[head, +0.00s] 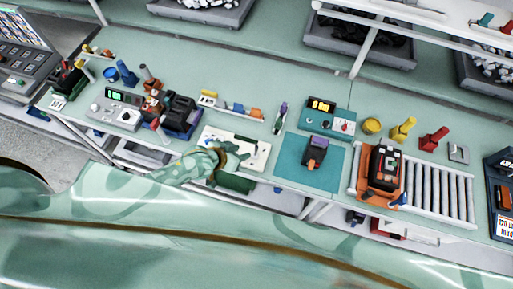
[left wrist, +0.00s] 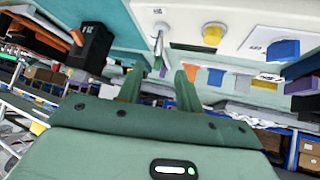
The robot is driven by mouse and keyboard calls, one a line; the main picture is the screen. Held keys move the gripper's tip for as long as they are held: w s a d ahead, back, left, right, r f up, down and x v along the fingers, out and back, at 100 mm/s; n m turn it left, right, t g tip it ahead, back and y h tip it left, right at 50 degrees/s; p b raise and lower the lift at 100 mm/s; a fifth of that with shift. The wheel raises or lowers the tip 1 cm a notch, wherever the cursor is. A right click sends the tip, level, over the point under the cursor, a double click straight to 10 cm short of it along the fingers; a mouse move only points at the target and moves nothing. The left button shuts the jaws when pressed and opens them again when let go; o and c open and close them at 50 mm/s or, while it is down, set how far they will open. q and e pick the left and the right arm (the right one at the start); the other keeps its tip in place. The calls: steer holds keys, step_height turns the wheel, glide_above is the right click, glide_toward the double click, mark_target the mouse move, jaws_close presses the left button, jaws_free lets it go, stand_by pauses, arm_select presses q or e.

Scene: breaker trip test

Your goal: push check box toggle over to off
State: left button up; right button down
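The white check box (head: 262,158) lies near the front edge of the bench in the head view. Its white face also shows across the top of the left wrist view (left wrist: 185,14). I see no contact. My right gripper is not in view.
A teal mat (head: 285,172) with a dark device lies right of the box; a roller conveyor (head: 440,192) with an orange-based unit is farther right. A teal meter box (head: 328,121) stands behind the mat. A black-and-blue device (head: 182,113) stands close on the left.

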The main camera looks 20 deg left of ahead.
mark_target(256, 148)
arm_select(q)
steer(key=b+x, duration=0.4)
steer(key=x, duration=0.5)
steer(key=shift+w+d+f, duration=0.15)
steer(key=shift+d+f, duration=0.1)
steer(key=shift+w+d+f, duration=0.2)
steer(key=shift+w+f, duration=0.05)
steer(key=shift+w, duration=0.15)
jaws_close()
